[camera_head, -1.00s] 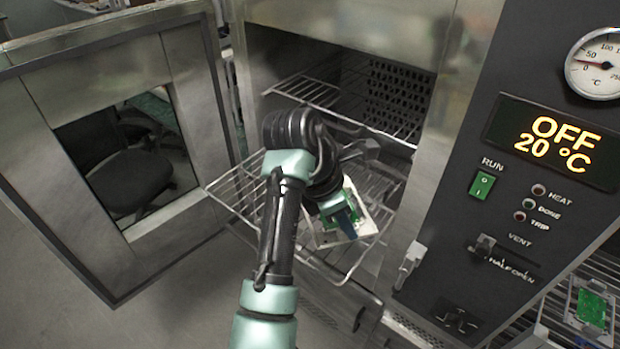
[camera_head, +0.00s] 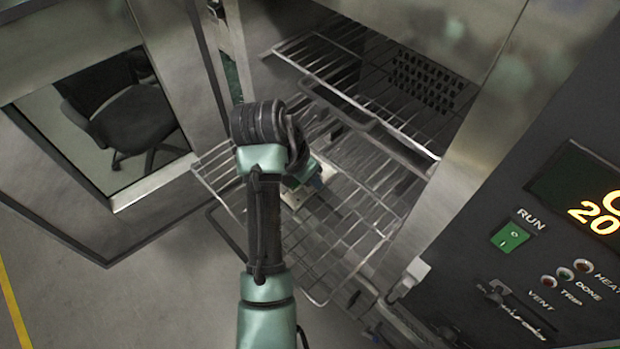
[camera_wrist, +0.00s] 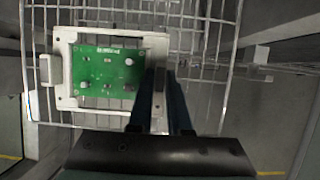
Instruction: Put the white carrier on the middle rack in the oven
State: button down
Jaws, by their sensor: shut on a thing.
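The white carrier (camera_wrist: 67,72) is a flat frame holding a green circuit board (camera_wrist: 108,73). My gripper (camera_wrist: 160,85) is shut on its right-hand edge in the wrist view. A pulled-out wire rack (camera_head: 345,235) sticks out of the open oven (camera_head: 470,150), and the carrier shows over its left part. Whether the carrier touches the wires cannot be told. In the head view only a small part of the carrier (camera_head: 292,198) shows; my arm hides the rest. My gripper (camera_head: 318,181) is partly hidden there too.
Another wire rack (camera_head: 385,90) sits higher inside the oven. The open oven door (camera_head: 160,60) with a window stands at the left. The control panel (camera_head: 560,220) is at the right. The right part of the pulled-out rack is bare.

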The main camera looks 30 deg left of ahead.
aim_at(306, 195)
notch_tip(306, 195, down, 8)
jog(key=shift+s+r+p, duration=0.1)
jog(key=shift+p, duration=0.65)
jog(key=c, duration=0.8)
grip_release()
jog(key=shift+c, duration=0.2)
jog(key=shift+s+r, duration=0.15)
jog(key=shift+r, duration=0.35)
jog(key=b+v, duration=0.1)
jog(key=v, duration=1)
jog(key=shift+b, duration=0.4)
jog(key=shift+s+f, duration=0.1)
